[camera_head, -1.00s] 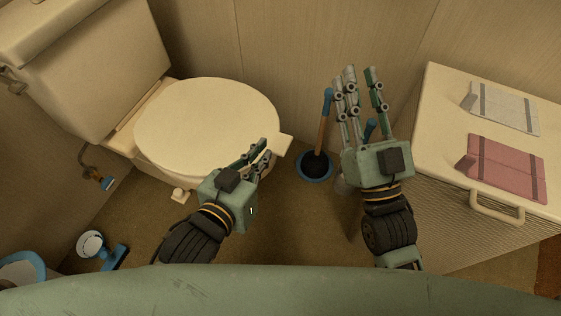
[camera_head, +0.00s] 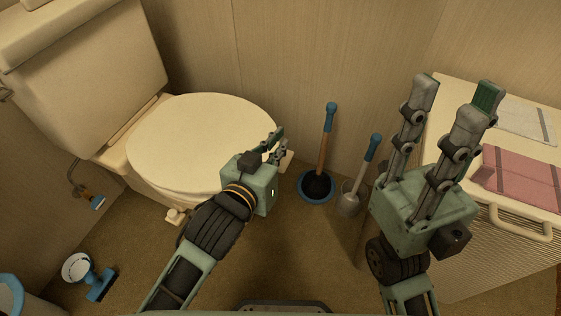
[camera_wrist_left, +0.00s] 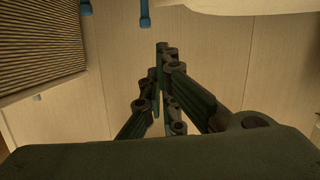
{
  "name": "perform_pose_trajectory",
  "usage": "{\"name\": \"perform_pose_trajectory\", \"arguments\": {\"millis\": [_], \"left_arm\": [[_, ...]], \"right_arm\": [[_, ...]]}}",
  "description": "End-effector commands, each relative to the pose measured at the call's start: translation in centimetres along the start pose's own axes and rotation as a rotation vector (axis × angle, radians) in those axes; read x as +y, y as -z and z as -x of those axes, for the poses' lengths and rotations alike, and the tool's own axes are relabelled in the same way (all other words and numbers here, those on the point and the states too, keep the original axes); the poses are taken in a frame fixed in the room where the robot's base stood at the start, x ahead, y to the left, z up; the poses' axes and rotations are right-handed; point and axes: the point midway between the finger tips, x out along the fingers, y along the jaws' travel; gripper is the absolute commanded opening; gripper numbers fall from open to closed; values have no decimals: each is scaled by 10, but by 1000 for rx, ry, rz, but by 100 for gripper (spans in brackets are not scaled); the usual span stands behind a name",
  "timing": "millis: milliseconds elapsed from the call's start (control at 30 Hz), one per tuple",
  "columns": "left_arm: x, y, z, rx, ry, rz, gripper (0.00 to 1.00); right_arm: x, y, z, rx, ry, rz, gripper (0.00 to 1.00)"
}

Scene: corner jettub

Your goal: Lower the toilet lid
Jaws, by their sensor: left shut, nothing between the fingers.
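The toilet lid (camera_head: 195,145) is a cream oval that lies flat over the bowl in front of the tank (camera_head: 90,80). My left gripper (camera_head: 277,144) is shut and empty at the lid's front right edge; I cannot tell whether it touches. In the left wrist view, the shut fingers (camera_wrist_left: 162,50) meet at their tips, and a pale rounded edge, probably the toilet's (camera_wrist_left: 270,6), shows at the top right. My right gripper (camera_head: 455,100) is open and empty, its fingers pointing up, in front of the cabinet and well right of the toilet.
A plunger (camera_head: 320,187) and a toilet brush in its holder (camera_head: 352,195) stand on the floor between the toilet and the right arm. A cream cabinet (camera_head: 455,98) with folded towels (camera_head: 515,170) is at the right. A blue-and-white object (camera_head: 85,272) is at lower left.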

Motion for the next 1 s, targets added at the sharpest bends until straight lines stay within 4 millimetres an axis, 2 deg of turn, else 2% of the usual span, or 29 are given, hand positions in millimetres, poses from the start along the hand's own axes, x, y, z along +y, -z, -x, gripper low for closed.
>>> {"name": "perform_pose_trajectory", "arguments": {"millis": [33,200,733,800,1000], "left_arm": [[0,-15,-5,-4,-1,0,0],[0,-34,-8,-3,-1,1,0],[0,-42,-10,-2,0,-2,0],[0,-53,-13,-4,6,-16,0],[3,-91,-22,-4,25,-90,0]], "right_arm": [[0,-2,12,4,0,0,28],[0,-5,23,1,0,0,28],[0,-6,27,-1,1,0,28],[0,-8,31,-3,1,0,28],[0,-9,19,62,25,9,28]]}}
